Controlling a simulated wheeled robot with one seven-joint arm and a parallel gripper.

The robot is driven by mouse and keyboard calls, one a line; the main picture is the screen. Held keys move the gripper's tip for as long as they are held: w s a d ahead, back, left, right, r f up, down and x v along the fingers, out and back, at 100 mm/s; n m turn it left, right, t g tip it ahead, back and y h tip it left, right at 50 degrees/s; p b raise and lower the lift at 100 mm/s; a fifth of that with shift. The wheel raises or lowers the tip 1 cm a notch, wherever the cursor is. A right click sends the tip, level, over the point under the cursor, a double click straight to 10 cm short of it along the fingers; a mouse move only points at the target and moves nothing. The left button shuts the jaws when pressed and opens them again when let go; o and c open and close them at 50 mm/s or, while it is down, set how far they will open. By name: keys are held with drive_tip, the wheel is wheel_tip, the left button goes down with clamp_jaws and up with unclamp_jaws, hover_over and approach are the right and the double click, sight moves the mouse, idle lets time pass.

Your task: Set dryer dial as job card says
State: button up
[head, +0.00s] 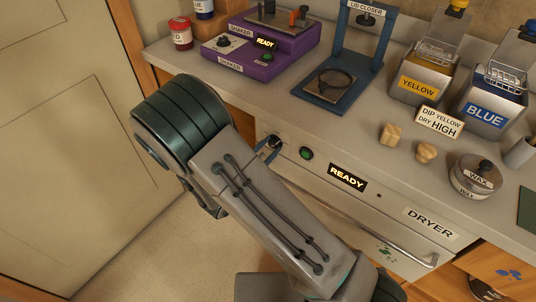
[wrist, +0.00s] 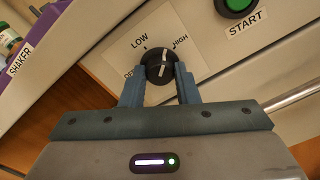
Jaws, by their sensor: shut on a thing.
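The job card (head: 439,122) on the counter reads DIP YELLOW, DRY HIGH. The dryer (head: 385,213) is a pale front panel under the counter with a READY display (head: 347,178) and a green start button (head: 306,153). Its black dial (wrist: 158,68) sits between the fingers of my gripper (wrist: 160,88), which is shut on it. The dial's white line points up and slightly right, between the LOW and HIGH marks and nearer HIGH. A third label at left is partly hidden by a finger. In the head view my arm covers most of the gripper.
The start button (wrist: 237,4) is right of the dial. The dryer handle (head: 395,247) runs below. On the counter stand the purple shaker (head: 245,62), the lid closer (head: 345,90), yellow (head: 418,88) and blue (head: 488,117) dip tanks, and a wax tin (head: 471,181).

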drive_tip(key=shift+f+m+b, duration=0.1)
drive_tip(key=shift+m+b, duration=1.7)
drive_tip(key=shift+m, duration=0.1)
drive_tip(key=o, duration=1)
drive_tip(key=v, duration=1.3)
drive_tip(key=shift+s+a, duration=0.25)
drive_tip(key=shift+a, duration=0.05)
